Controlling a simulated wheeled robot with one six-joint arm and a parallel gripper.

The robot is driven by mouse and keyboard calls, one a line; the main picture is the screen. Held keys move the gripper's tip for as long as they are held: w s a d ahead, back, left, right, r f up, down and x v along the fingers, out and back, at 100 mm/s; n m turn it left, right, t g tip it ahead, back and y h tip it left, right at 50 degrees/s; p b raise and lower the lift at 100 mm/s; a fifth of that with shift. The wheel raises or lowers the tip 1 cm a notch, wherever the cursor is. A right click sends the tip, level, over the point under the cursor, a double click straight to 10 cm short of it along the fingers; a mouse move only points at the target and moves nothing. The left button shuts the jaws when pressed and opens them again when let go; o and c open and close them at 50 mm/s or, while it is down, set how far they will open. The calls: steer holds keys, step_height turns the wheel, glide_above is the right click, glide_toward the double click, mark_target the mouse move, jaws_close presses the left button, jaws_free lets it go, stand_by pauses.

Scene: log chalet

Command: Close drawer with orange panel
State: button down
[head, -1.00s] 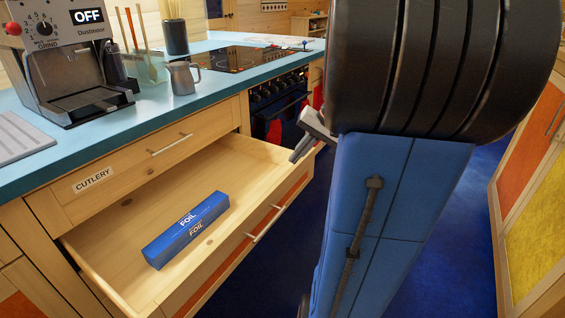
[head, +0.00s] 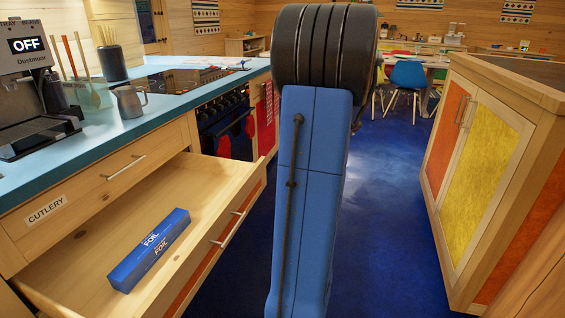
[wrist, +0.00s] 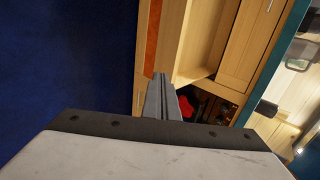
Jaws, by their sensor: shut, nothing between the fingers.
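The drawer with the orange panel (head: 192,284) is pulled well out below the counter, under a closed drawer labelled CUTLERY. A blue foil box (head: 150,252) lies inside it. The open drawer also shows in the wrist view, with its orange front (wrist: 152,38) edge-on. My gripper (wrist: 160,78) is shut and empty, its fingers pointing at the near end of the drawer front in that view. I cannot tell whether they touch it. In the head view my arm hides the gripper.
An oven (head: 226,125) with red mitts is beyond the drawer. An island cabinet (head: 490,165) stands at right. Blue floor (head: 385,230) is clear between.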

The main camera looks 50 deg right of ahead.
mark_target(254, 174)
steer(key=shift+w+a+f, duration=0.55)
steer(key=shift+w+f, duration=0.3)
steer(key=shift+w, duration=0.65)
steer(key=shift+w+a+f, duration=0.5)
steer(key=shift+w+f, duration=0.35)
steer(key=shift+w, duration=0.65)
steer(key=shift+w+a+f, duration=0.55)
steer(key=shift+w+f, duration=0.3)
steer(key=shift+w, duration=0.65)
steer(key=shift+w+a, duration=0.1)
